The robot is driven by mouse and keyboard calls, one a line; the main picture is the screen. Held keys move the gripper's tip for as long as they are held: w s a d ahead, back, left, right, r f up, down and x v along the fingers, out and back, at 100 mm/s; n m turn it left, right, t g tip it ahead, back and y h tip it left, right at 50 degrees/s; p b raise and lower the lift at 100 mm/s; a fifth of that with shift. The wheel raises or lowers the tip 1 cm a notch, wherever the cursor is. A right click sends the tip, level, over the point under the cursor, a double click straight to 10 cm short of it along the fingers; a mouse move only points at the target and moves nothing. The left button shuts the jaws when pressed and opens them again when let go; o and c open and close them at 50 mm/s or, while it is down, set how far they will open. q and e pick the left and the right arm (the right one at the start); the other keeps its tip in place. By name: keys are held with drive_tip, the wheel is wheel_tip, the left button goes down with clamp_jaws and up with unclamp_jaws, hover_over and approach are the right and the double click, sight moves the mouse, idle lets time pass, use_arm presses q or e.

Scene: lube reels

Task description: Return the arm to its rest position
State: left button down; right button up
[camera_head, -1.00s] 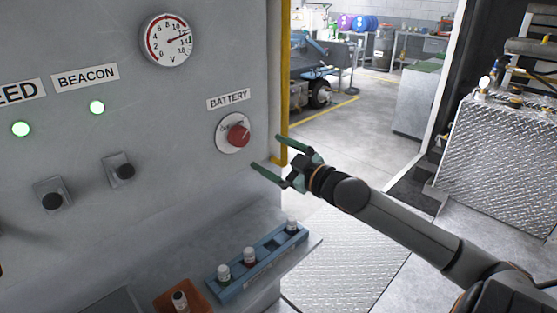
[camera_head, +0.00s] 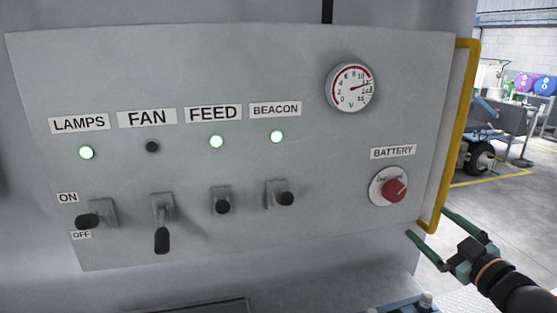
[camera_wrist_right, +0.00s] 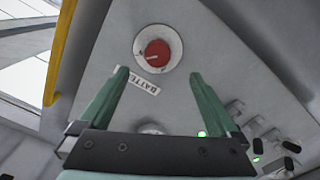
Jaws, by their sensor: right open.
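My right gripper (camera_head: 428,238) is at the lower right of the head view, by the lower right corner of the grey control panel (camera_head: 330,170). Its green fingers are spread apart with nothing between them. The red battery knob (camera_head: 394,190) is up and left of the fingers, apart from them. In the right wrist view the open fingers (camera_wrist_right: 160,90) point toward the panel, and the red knob (camera_wrist_right: 158,54) shows beyond their tips. My left gripper is not in view.
A yellow rail (camera_head: 450,140) runs down the panel's right edge, close to the right gripper. Several switches, including the fan switch (camera_head: 162,225), line the panel. The lamps, feed and beacon lights glow green; the fan light (camera_head: 152,146) is dark. Open floor (camera_head: 495,200) lies right.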

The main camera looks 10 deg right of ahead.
drive_tip(key=s+a+f+m+g, duration=0.1)
drive_tip(key=s+a+f+g, duration=0.15)
drive_tip(key=f, duration=0.55)
drive_tip(key=s+a+f+m+g, duration=0.1)
drive_tip(key=s+a+f, duration=0.15)
drive_tip(key=f, duration=0.65)
drive_tip(key=s+a+f+m+g, duration=0.1)
drive_tip(key=s+a+f, duration=0.15)
drive_tip(key=f, duration=0.55)
drive_tip(key=s+a+f+m+g+y, duration=0.1)
drive_tip(key=s+a+f+g, duration=0.3)
drive_tip(key=s+a+f, duration=1)
drive_tip(key=shift+s+a+m, duration=0.3)
drive_tip(key=shift+s+a, duration=0.2)
drive_tip(key=shift+a, duration=0.35)
